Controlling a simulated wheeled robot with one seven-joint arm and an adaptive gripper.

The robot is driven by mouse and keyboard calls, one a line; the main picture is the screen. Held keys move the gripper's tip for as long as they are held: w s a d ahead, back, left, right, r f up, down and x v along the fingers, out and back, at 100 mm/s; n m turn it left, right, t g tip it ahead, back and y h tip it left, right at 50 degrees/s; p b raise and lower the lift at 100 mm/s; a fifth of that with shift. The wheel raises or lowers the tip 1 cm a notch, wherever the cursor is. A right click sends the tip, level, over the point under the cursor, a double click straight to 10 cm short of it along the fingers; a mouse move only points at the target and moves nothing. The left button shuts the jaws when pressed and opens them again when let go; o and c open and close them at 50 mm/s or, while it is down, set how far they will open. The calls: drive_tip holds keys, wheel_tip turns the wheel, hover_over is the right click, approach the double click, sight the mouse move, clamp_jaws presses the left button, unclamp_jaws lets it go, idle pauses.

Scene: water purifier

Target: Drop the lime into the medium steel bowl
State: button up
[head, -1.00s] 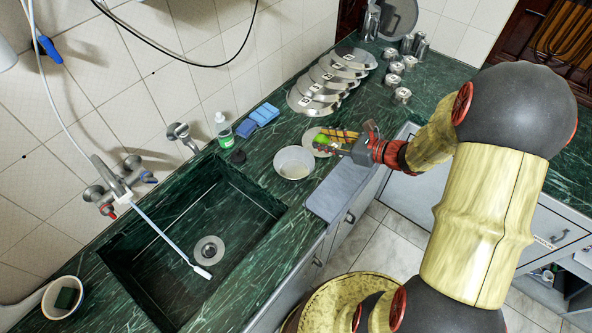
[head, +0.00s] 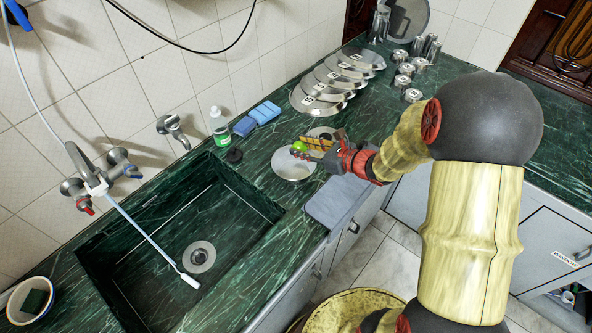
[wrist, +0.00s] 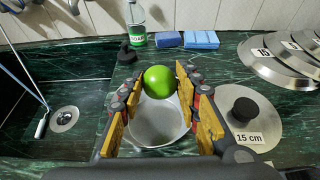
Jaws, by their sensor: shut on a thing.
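The green lime (head: 299,147) is held between the fingertips of my gripper (head: 313,149), which is shut on it. In the wrist view the lime (wrist: 160,80) sits between the yellow finger pads, above the far part of the steel bowl (wrist: 150,128). In the head view the steel bowl (head: 287,170) stands on the green counter beside the sink, and the lime appears over its upper right side. The gripper hides part of the bowl's right side.
A lid marked 15 cm (wrist: 248,125) lies right of the bowl. Several steel lids (head: 335,80) lie in a row behind. The sink (head: 180,240) is to the left. Blue sponges (head: 257,117) and a soap bottle (head: 220,127) stand near the wall. A grey cloth (head: 337,200) lies at the counter edge.

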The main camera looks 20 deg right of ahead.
drive_tip(key=shift+f+b, duration=1.75)
drive_tip(key=shift+f, duration=0.9)
drive_tip(key=o, duration=1.2)
drive_tip(key=v, duration=1.2)
drive_tip(key=shift+d, duration=0.1)
